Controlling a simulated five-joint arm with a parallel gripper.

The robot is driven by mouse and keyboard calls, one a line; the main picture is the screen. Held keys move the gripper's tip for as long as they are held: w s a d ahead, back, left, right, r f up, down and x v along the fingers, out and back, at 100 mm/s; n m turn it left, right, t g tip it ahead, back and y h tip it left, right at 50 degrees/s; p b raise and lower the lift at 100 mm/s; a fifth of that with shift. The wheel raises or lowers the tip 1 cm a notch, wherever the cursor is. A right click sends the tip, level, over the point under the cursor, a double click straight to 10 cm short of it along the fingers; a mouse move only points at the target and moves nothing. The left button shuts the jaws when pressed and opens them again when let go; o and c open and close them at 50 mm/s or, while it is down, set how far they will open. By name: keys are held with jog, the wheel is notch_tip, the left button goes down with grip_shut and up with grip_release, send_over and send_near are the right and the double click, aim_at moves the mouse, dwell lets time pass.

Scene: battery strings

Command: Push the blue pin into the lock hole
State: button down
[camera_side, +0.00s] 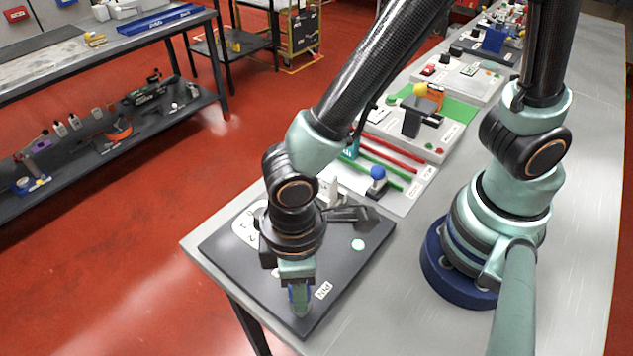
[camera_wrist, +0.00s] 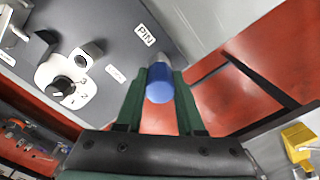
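The blue pin (camera_wrist: 160,85) shows its round blue end between my gripper's green fingers in the wrist view. A short pale shaft shows beyond it towards the dark board. My gripper (camera_side: 299,308) points down over the board's front corner in the side view, beside the PIN label (camera_side: 323,290). In the wrist view my gripper (camera_wrist: 164,75) has one fingertip on each side of the pin, close against it, and looks shut on it. The lock hole is not visible; I cannot tell how deep the pin sits.
The dark board (camera_side: 345,270) lies on the grey table (camera_side: 380,310), near its front edge. It carries a white dial plate with a black knob (camera_wrist: 61,86), a small block (camera_wrist: 86,54) and a lever (camera_side: 350,214).

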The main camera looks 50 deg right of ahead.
jog(key=shift+r, duration=2.55)
jog(key=shift+r, duration=2.35)
jog(key=w+d+m, duration=0.2)
jog(key=w+d, duration=0.5)
jog(key=d, duration=0.1)
jog(key=shift+r, duration=0.4)
jog(key=shift+f, duration=0.15)
jog(key=shift+f, duration=2.75)
jog(key=shift+f, duration=0.85)
